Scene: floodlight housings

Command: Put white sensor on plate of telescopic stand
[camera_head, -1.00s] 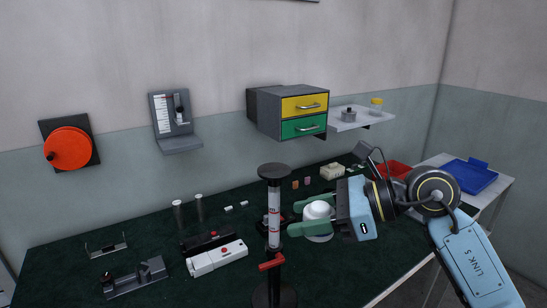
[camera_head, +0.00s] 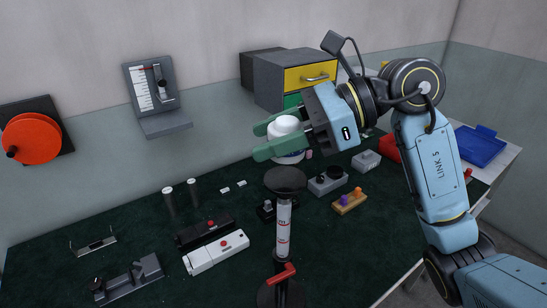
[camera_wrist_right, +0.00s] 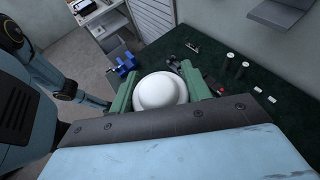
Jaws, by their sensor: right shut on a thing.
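The white sensor (camera_head: 286,135) is a rounded white body held between the green fingers of my right gripper (camera_head: 268,140). It also shows in the right wrist view (camera_wrist_right: 160,90), between both fingers. The telescopic stand (camera_head: 283,228) stands on the dark green table, with a round black plate (camera_head: 285,180) on top and a red clamp lever (camera_head: 283,274) low on its pole. In the head view the sensor appears above and behind the plate, with a gap between them. My left gripper is not in view.
A white box with a red button (camera_head: 216,252) and a similar black one (camera_head: 205,230) lie left of the stand.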

